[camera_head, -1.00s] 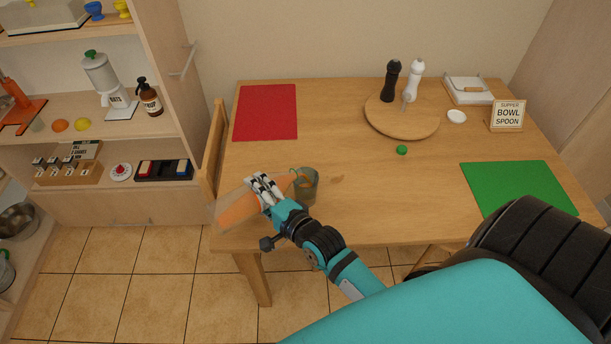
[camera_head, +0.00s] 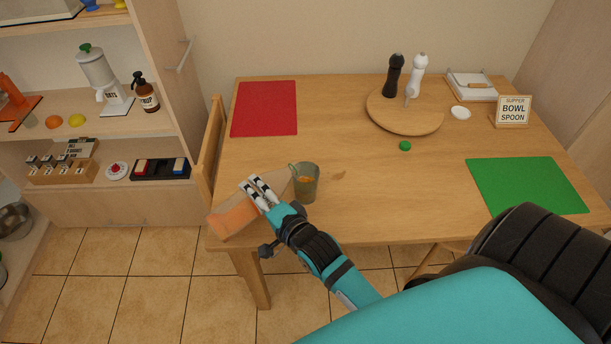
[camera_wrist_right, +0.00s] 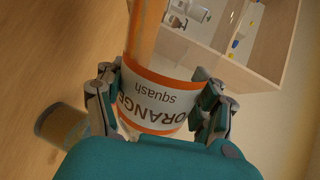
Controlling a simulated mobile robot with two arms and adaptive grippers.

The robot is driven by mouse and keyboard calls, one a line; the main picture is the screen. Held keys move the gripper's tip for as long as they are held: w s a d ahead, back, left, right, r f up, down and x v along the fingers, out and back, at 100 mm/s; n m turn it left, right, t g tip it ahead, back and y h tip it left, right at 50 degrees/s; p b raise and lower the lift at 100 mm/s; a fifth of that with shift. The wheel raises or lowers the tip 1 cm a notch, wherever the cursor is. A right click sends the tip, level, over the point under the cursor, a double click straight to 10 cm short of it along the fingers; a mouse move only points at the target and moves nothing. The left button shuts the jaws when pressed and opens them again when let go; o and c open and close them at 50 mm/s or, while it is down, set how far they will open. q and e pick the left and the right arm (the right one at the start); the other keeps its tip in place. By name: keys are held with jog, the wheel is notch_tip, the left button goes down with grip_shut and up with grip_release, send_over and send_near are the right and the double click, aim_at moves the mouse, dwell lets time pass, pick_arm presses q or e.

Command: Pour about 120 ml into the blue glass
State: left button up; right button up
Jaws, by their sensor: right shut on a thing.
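My right gripper (camera_head: 258,190) is shut on a clear bottle (camera_head: 234,216) with orange liquid, held tilted over the table's front left edge. In the right wrist view its label (camera_wrist_right: 151,101) reads "ORANGE squash", between the fingers of my gripper (camera_wrist_right: 157,82). A grey-blue glass (camera_head: 307,186) stands upright on the table just right of the gripper, with some orange inside. The bottle's neck points toward the glass's rim; whether liquid is flowing is unclear. The glass also shows in the right wrist view (camera_wrist_right: 61,127). My left gripper is not in view.
The table (camera_head: 370,215) carries a red mat (camera_head: 264,108), a green mat (camera_head: 527,185), and a round board (camera_head: 405,115) with a black and a white mill. A small green object (camera_head: 405,146) lies in front of the board. A chair (camera_head: 209,150) stands at the left edge.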

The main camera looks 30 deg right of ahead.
jog(key=shift+f+b, duration=0.4)
jog(key=shift+r+n, duration=0.1)
jog(key=shift+n, duration=0.2)
dwell(1.2)
